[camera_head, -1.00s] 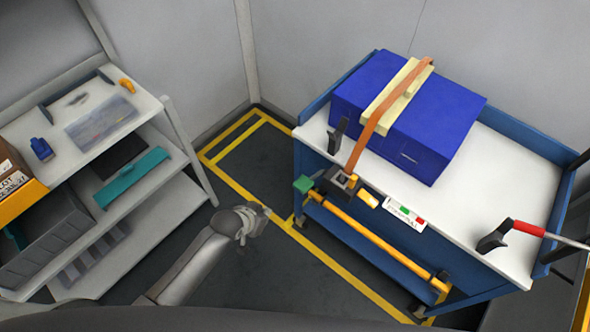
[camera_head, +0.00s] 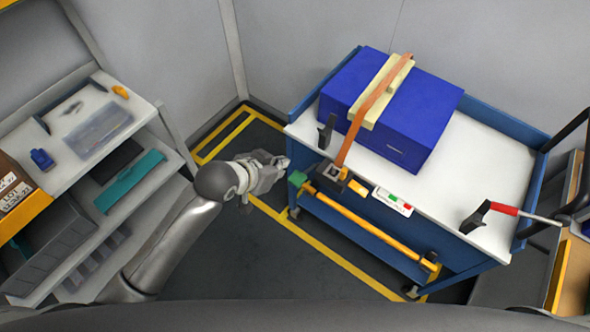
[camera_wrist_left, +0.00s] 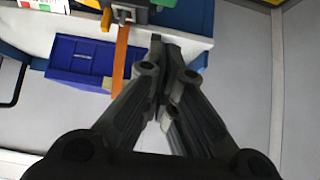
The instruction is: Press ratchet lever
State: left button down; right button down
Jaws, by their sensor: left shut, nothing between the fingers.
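The ratchet (camera_head: 341,176) is a dark block with a yellow-orange lever tab (camera_head: 358,187) at the front edge of the blue cart. An orange strap (camera_head: 362,118) runs from it up over a blue box (camera_head: 420,113). My left gripper (camera_head: 283,163) is shut and empty, left of the ratchet and apart from it, near the cart's left front corner. In the left wrist view the fingers (camera_wrist_left: 158,42) are closed together, with the strap (camera_wrist_left: 121,55) to their left and part of the ratchet (camera_wrist_left: 122,14) at the top edge. My right gripper is not in view.
A shelf rack (camera_head: 150,112) stands on the left. The floor between is clear.

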pick_arm(q)
send_over(295, 178)
jog(key=f, duration=0.3)
jog(key=f+p, duration=0.1)
jog(key=f, duration=0.2)
jog(key=shift+s+f, duration=0.2)
jog(key=shift+f, duration=0.05)
jog(key=f, duration=0.3)
jog(key=shift+w+f, duration=0.1)
jog(key=shift+w, duration=0.1)
jog(key=shift+f, duration=0.65)
jog(key=shift+f, duration=0.1)
